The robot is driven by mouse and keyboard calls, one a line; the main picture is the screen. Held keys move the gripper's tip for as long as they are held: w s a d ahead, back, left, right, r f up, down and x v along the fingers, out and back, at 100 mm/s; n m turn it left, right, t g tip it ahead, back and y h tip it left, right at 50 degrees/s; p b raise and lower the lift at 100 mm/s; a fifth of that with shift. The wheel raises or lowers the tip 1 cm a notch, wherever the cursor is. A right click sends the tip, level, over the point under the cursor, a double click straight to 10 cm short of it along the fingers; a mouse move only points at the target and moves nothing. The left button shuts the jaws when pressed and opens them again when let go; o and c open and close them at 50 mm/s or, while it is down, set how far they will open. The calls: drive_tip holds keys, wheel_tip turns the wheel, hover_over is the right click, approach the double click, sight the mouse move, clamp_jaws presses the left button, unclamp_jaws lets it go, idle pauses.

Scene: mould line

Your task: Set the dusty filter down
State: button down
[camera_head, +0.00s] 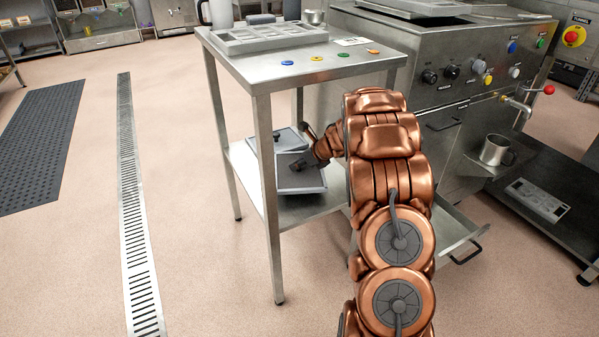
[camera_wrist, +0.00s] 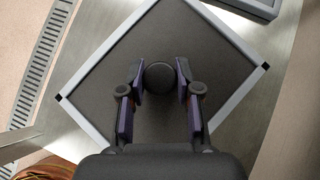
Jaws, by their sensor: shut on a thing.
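The dusty filter (camera_head: 312,184) is a dark grey square panel with a pale metal frame and a round knob. My gripper (camera_head: 304,165) is shut on its knob. In the wrist view, the filter (camera_wrist: 205,45) fills the middle, and the fingers (camera_wrist: 160,80) sit on both sides of the knob (camera_wrist: 158,76). The filter is at the table's lower shelf (camera_head: 305,210), near its front right part; I cannot tell whether it touches the shelf. My arm hides part of this area.
A second framed panel (camera_head: 264,142) with a black knob is just behind the filter; its corner shows in the wrist view (camera_wrist: 257,6). The table top (camera_head: 265,73) carries a mould tray and coloured discs. The control-panel machine (camera_head: 455,75) stands right.

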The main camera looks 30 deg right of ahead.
sight(300, 170)
drive_tip(key=shift+f+b, duration=0.4)
drive_tip(key=shift+f, duration=1.15)
drive_tip(key=shift+f, duration=0.25)
drive_tip(key=c, duration=0.8)
unclamp_jaws()
drive_tip(key=shift+r, duration=0.1)
drive_tip(key=shift+s+r, duration=0.15)
drive_tip(key=shift+r, duration=0.25)
drive_tip(key=p+v, duration=0.2)
drive_tip(key=v, duration=0.9)
drive_tip(key=shift+s+r+p, duration=0.15)
drive_tip(key=shift+s+p, duration=0.1)
drive_tip(key=shift+p, duration=0.1)
drive_tip(key=shift+r, duration=0.1)
